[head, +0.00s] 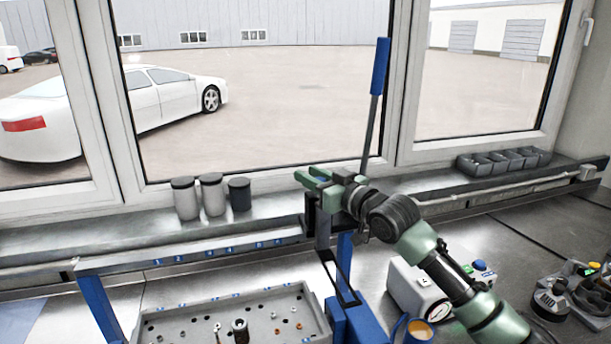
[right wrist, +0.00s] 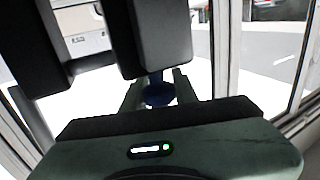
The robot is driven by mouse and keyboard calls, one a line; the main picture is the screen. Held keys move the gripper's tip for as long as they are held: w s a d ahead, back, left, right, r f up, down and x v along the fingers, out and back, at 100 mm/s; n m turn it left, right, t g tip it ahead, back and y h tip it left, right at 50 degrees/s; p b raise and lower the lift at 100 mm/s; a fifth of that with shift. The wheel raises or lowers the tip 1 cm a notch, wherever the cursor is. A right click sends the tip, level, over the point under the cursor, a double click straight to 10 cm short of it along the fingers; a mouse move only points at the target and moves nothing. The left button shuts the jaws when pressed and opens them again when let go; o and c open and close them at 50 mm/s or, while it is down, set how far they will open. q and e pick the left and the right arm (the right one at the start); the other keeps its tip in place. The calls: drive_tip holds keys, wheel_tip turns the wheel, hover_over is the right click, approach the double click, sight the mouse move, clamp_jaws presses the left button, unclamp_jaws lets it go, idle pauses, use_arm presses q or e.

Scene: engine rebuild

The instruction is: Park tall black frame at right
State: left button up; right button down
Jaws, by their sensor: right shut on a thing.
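The tall black frame (head: 323,230) stands upright at the middle of the bench in the head view, just behind the tray. It has a thin open outline that runs down beside a blue post. My right gripper (head: 309,178) is at its top, with its green fingers pointing left, and is shut on it. The wrist hides part of the frame's top. In the right wrist view, dark blocks (right wrist: 160,40) fill the space ahead of the gripper, too close to tell apart. My left gripper is not in view.
A blue-handled lever (head: 380,68) rises behind my right wrist. Several jars (head: 212,195) stand on the sill at left, and grey bins (head: 503,162) at right. A grey parts tray (head: 283,300) lies in front. A white gauge box (head: 408,285) and a mug (head: 417,332) stand right of the frame.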

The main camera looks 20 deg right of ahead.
drive_tip(key=shift+d, duration=0.15)
drive_tip(key=c, duration=1.1)
unclamp_jaws()
drive_tip(key=shift+d, duration=0.1)
drive_tip(key=shift+w+d, duration=0.1)
drive_tip(key=shift+d, duration=0.05)
drive_tip(key=shift+f, duration=0.1)
drive_tip(key=b+v, duration=0.3)
drive_tip(key=v, duration=0.5)
